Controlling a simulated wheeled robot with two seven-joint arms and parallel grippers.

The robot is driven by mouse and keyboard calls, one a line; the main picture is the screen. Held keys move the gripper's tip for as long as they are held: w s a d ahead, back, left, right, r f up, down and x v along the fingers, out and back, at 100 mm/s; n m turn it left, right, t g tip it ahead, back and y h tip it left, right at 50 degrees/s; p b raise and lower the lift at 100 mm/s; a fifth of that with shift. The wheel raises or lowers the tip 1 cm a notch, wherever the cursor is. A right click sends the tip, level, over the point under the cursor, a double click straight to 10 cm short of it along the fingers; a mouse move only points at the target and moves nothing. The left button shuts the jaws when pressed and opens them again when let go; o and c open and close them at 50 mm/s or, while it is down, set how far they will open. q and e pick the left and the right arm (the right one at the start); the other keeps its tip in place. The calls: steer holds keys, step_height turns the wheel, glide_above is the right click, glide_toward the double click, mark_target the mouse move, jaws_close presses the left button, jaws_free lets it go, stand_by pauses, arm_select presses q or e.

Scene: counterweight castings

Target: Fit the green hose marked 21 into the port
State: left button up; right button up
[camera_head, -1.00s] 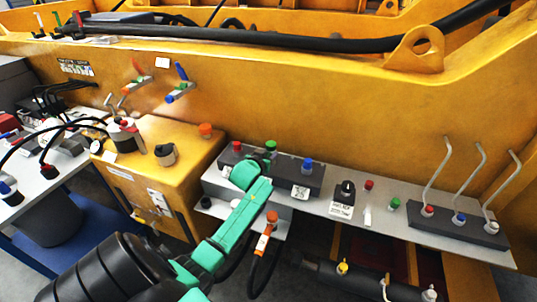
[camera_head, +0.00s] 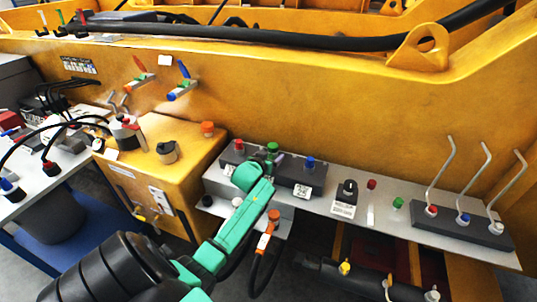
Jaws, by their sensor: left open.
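My left gripper (camera_head: 264,163) is teal and reaches from the lower left to the grey ledge (camera_head: 325,198). It is open at a green-capped fitting (camera_head: 272,148) on a dark block. I cannot tell whether the fingers touch this fitting. The dark block also bears a red-capped fitting (camera_head: 239,146) and a blue-capped fitting (camera_head: 310,163). No mark 21 is readable, and I cannot tell whether the green-capped part is the hose end or the port. My right gripper is not in view.
An orange-collared hose end (camera_head: 267,235) hangs below the ledge, close to my left arm. Bent levers (camera_head: 440,175) stand at the ledge's right end. A yellow tank (camera_head: 160,160) stands left of the ledge. A yellow wall (camera_head: 330,120) rises behind.

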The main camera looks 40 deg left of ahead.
arm_select(q)
steer(key=b+v, duration=0.1)
steer(key=v, duration=1.3)
steer(key=shift+s, duration=0.25)
steer(key=shift+d, duration=0.15)
